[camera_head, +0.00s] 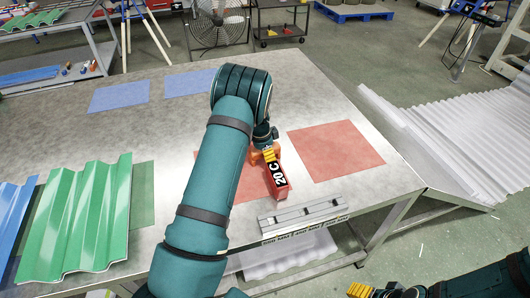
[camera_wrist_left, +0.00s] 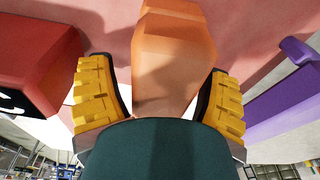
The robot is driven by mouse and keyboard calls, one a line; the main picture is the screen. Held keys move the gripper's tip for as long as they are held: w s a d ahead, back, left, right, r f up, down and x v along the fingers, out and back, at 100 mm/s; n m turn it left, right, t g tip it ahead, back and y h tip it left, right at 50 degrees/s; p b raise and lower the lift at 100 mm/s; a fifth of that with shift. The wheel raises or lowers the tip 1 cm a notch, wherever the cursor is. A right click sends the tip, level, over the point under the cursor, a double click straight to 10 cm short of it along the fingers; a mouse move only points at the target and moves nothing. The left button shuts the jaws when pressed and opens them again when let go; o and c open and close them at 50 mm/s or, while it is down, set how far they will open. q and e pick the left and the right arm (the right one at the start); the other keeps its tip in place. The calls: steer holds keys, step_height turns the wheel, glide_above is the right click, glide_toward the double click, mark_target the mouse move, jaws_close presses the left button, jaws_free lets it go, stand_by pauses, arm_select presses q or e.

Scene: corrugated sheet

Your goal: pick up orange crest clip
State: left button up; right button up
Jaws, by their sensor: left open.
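The orange crest clip (camera_wrist_left: 175,45) fills the top middle of the left wrist view. In the head view only a small orange part (camera_head: 255,158) shows beside my gripper, mostly hidden by my arm. My left gripper (camera_head: 266,154) is down at it. In the left wrist view the yellow finger pads of that gripper (camera_wrist_left: 160,98) are open, one on each side of the clip, with a narrow gap on at least the left side. My right gripper (camera_head: 375,291) is partly visible at the bottom edge of the head view, away from the table; its opening is unclear.
A red block marked "20 C" (camera_head: 278,184) lies close beside the clip; it also shows in the wrist view (camera_wrist_left: 35,60). A purple object (camera_wrist_left: 285,95) is on the other side. A metal rail (camera_head: 305,216) lies near the front edge. Green corrugated sheets (camera_head: 80,220) lie left.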

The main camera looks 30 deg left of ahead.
arm_select(q)
steer(key=shift+f+b, duration=0.3)
steer(key=shift+b, duration=0.1)
stand_by(0.5)
jaws_close()
